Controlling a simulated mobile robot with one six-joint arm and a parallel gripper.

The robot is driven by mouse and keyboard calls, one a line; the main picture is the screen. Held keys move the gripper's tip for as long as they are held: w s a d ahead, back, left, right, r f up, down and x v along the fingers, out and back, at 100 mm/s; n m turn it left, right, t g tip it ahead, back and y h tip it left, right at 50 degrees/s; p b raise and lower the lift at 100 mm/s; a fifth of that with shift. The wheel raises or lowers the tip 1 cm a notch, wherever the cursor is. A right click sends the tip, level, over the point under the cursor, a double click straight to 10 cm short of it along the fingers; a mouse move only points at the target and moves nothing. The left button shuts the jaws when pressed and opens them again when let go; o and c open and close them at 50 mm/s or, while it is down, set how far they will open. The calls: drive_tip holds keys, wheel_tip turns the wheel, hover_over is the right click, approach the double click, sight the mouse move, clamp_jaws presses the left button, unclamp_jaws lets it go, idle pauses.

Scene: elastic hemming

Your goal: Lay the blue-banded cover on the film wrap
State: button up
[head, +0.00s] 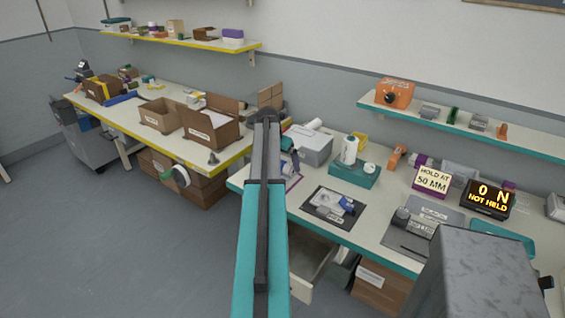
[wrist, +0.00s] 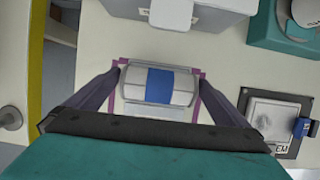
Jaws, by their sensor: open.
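The blue-banded cover (wrist: 184,84) is a silver-grey rounded piece with a blue band across its middle. In the wrist view it lies inside a purple outline. My gripper (wrist: 160,76) is open, with one finger on each side of the cover. I cannot tell whether either finger touches it. A dark mat (head: 318,216) to the right carries a pale, shiny piece (head: 326,203) and a small blue part; I cannot tell for sure whether this is the film wrap. In the head view my arm hides most of the cover's area.
A grey bin (head: 314,150) stands just behind the cover. A teal box (head: 353,176) with a white spool is to its right. A display (head: 487,199) reads "0 N NOT HELD"; a sign (head: 431,182) reads "HOLD AT 50 MM". The bench's left edge is close by.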

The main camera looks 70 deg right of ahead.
drive_tip(key=b+v, duration=0.2)
drive_tip(key=v, duration=0.9)
drive_tip(key=shift+a+r, duration=0.2)
drive_tip(key=shift+r, duration=0.15)
drive_tip(key=shift+w, duration=0.1)
idle(0.4)
